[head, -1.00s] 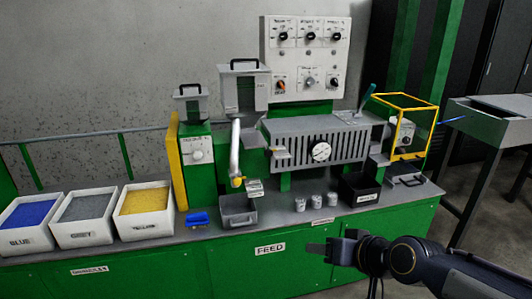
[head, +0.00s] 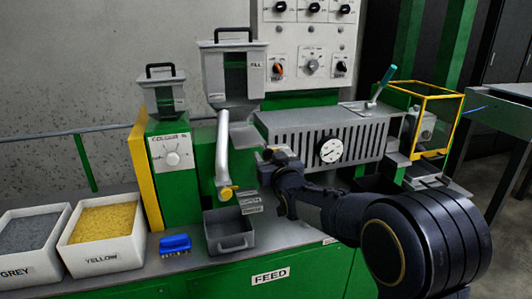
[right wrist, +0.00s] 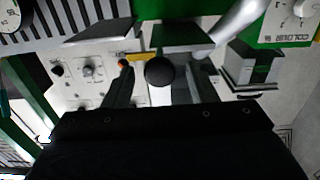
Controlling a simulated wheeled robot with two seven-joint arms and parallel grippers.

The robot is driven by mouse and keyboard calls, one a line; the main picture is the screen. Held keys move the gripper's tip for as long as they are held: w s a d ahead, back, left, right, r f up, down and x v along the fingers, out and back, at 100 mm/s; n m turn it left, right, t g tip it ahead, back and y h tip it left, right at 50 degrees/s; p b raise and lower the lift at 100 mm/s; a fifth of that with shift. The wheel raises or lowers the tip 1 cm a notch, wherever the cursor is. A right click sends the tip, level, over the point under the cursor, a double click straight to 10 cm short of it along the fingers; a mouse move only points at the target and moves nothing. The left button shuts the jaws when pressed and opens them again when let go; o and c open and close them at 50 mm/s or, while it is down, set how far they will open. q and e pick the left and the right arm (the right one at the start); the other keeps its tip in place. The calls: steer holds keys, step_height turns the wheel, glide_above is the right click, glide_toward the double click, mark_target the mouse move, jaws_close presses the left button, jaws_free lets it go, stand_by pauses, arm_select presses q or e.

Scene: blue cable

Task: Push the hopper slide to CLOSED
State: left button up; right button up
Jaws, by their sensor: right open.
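The clear-fronted grey hopper (head: 216,74) with a black handle stands on the machine, with a FILL label beside it. In the right wrist view, a round black knob (right wrist: 160,72) sits in front of a grey block (right wrist: 183,38), with a yellow strip (right wrist: 140,57) beside it. This looks like the hopper slide; its lettering is not readable. My right gripper (head: 269,157) is at the machine front, below and right of the hopper. Its open fingers (right wrist: 158,82) lie either side of the knob; contact cannot be told. The head view does not show the knob clearly. My left gripper is out of view.
A white curved pipe (head: 223,145) with a yellow end hangs above a grey drawer bin (head: 229,232). The slotted barrel housing (head: 300,138) with a dial is close right of my gripper. A blue brush (head: 175,243) and pellet trays (head: 103,237) are at left.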

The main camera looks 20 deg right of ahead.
steer(key=shift+w, duration=1.9)
